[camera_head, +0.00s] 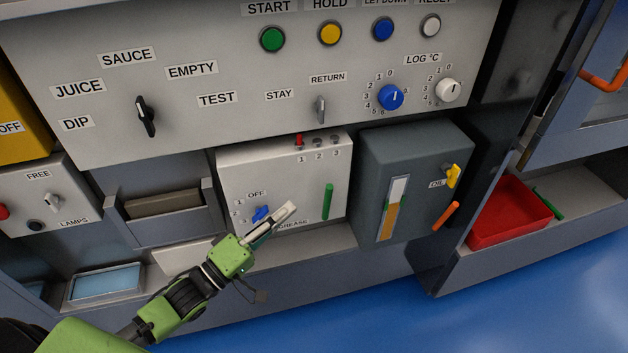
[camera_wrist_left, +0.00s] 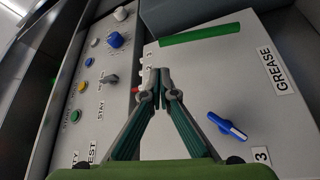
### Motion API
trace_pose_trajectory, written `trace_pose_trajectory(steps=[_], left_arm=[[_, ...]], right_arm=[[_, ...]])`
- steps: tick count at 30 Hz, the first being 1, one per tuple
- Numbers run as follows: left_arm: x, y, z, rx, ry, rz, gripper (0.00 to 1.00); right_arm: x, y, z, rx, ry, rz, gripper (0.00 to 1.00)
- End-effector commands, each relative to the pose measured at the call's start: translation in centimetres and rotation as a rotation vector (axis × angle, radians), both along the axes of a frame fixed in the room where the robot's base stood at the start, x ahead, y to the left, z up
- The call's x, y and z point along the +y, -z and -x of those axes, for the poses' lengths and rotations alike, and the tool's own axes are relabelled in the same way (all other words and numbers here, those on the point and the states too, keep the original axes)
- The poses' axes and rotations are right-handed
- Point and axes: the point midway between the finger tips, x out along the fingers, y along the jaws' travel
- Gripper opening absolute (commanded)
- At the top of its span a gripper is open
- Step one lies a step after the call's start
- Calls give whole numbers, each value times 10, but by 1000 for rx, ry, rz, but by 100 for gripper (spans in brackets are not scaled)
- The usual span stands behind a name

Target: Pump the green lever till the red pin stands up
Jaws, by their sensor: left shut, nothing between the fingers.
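The white GREASE box (camera_head: 232,178) sits below the large control panel. Its green lever (camera_head: 328,202) stands upright on the front face, at the right; it also shows in the left wrist view (camera_wrist_left: 200,34). A red pin (camera_head: 299,141) stands up on the box top above the 1. The spots above 2 and 3 show grey, low studs. My left gripper (camera_head: 290,208) is shut and empty in front of the box, left of the lever and apart from it; its closed fingertips also show in the wrist view (camera_wrist_left: 160,76). My right gripper is not in view.
A blue selector knob (camera_head: 261,214) is on the same box near my left gripper. A dark grey OIL box (camera_head: 415,160) with a yellow tap (camera_head: 453,176) and orange handle (camera_head: 446,216) stands close right. A red tub (camera_head: 508,212) lies farther right. The blue floor is clear.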

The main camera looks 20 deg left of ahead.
Motion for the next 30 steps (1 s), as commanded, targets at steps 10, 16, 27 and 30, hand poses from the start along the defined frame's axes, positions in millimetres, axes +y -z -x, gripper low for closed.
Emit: trace_pose_trajectory(steps=[10, 16, 27, 30], left_arm=[[-3, -1, -8, -1, -3, -2, 0], [-17, -7, -35, -3, -3, -2, 0], [-41, -16, -82, 0, -3, -4, 0], [-44, -17, -86, 0, -4, -5, 0]], right_arm=[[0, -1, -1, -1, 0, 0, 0], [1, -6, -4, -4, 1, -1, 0], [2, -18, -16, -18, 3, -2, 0], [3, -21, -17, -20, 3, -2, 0]])
